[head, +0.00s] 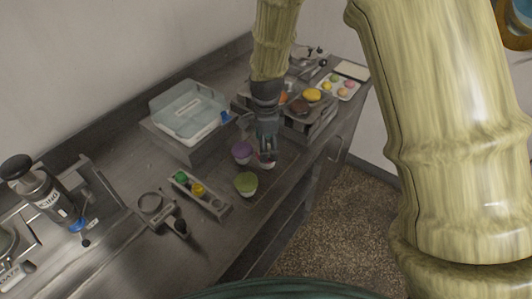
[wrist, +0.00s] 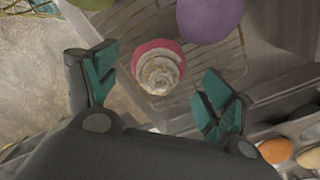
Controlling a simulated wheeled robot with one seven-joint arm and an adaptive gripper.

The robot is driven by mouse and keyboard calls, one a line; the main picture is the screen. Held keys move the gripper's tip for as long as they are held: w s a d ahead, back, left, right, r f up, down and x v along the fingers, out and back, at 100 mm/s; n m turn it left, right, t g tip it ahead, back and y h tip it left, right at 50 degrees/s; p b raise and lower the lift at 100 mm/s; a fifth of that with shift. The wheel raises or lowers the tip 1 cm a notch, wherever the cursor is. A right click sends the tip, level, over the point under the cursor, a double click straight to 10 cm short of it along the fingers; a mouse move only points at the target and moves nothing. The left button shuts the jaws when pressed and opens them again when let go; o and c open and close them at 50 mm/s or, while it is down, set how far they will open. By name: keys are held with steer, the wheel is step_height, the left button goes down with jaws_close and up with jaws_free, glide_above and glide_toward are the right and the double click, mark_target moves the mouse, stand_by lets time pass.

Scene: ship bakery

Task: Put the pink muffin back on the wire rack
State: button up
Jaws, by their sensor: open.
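The pink muffin (wrist: 158,66) shows in the wrist view between and just beyond my fingertips. Its pale cup faces the camera with a pink rim behind it, so it looks tipped over. In the head view it is partly hidden under my gripper (head: 266,152). My gripper (wrist: 160,98) is open and empty, with one teal pad on each side of the muffin. Thin wires of the wire rack (wrist: 232,66) show around the muffin; I cannot tell whether the muffin rests on them.
A purple muffin (head: 242,152) and a green muffin (head: 246,184) stand close by on the left. A tray with green and yellow items (head: 198,190) and a lidded clear box (head: 188,108) are farther left. The counter's front edge is near.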

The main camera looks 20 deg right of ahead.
step_height(320, 180, up, 8)
steer(key=b, duration=0.2)
steer(key=shift+f, duration=0.25)
stand_by(0.4)
